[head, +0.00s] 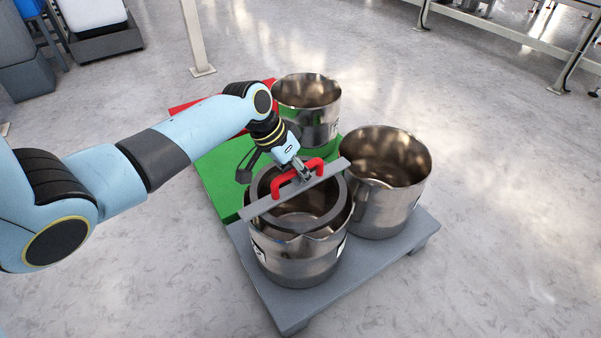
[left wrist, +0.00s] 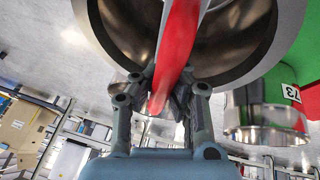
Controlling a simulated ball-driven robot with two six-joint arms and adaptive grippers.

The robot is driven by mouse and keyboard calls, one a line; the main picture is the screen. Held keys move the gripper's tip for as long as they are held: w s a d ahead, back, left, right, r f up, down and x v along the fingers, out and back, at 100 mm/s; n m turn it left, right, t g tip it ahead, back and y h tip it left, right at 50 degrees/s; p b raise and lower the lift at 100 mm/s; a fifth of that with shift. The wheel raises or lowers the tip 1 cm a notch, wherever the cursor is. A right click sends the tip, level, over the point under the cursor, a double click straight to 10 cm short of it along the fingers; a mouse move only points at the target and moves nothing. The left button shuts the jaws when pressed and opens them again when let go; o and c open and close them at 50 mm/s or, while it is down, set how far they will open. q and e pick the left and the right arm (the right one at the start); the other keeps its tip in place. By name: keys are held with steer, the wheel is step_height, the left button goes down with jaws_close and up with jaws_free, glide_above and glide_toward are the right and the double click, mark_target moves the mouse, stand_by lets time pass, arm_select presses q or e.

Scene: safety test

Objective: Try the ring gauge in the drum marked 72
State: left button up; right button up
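The ring gauge is a dark grey ring (head: 345,197) under a flat grey bar (head: 259,206) with a red handle (head: 312,164). My left gripper (head: 302,174) is shut on the red handle, which also shows between its fingers in the left wrist view (left wrist: 178,50). The ring is over the mouth of the front steel drum (head: 297,270); I cannot tell whether it is above or inside the rim. That drum's labels are unreadable here. A second drum (head: 385,210) stands right behind it, and a third (head: 307,110) at the back. My right gripper is out of view.
The two nearer drums stand on a grey platform (head: 387,262). A green platform (head: 222,176) and a red one (head: 190,106) lie behind. The left wrist view shows a label reading 73 (left wrist: 289,93) near a drum. The floor to the right is clear.

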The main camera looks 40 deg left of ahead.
arm_select(q)
steer(key=o, duration=0.6)
steer(key=shift+s+a+r, duration=0.1)
steer(key=shift+a+r, duration=0.05)
steer(key=shift+r, duration=0.15)
steer(key=shift+w+d+r+p+v, duration=0.3)
steer(key=shift+p+v, duration=0.95)
steer(key=shift+v, duration=1.7)
steer(key=shift+w+d+r+p+v, duration=0.15)
steer(key=shift+w+d+p+v, duration=0.25)
steer(key=shift+p+v, duration=1.65)
steer(key=shift+w+d+r+p+v, duration=0.2)
steer(key=shift+w+d+p+v, duration=0.15)
steer(key=shift+v, duration=3.45)
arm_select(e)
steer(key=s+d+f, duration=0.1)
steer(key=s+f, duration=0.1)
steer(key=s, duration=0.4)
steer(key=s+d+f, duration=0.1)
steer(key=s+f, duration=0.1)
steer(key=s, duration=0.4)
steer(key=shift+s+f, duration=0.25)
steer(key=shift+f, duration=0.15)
